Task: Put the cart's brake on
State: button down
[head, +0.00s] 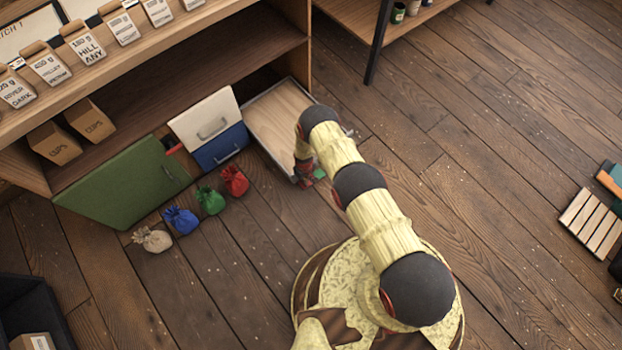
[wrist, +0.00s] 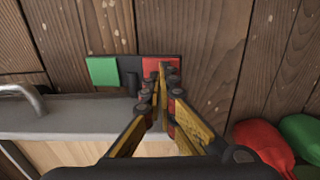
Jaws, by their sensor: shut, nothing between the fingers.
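The cart (head: 272,112) is a low flat bed with a wooden deck and grey metal rim, standing by the shelf's right end. Its grey rim also shows in the wrist view (wrist: 70,120). At its near end is a brake pedal with a green half (wrist: 102,71) on the left, a dark middle, and a red half (wrist: 152,65) on the right. The green half shows in the head view (head: 319,174). My gripper (wrist: 165,82) is shut and empty, its fingertips in front of the red half and partly covering it. I cannot tell whether they touch it or which half is lower.
A green panel (head: 125,185) and a white-and-blue drawer unit (head: 209,130) stand at the shelf. A metal handle (wrist: 22,94) rises from the cart.

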jog(key=shift+f, duration=0.9)
dwell(0.4)
jog(key=shift+r+p, duration=1.95)
jog(key=shift+r, duration=1.6)
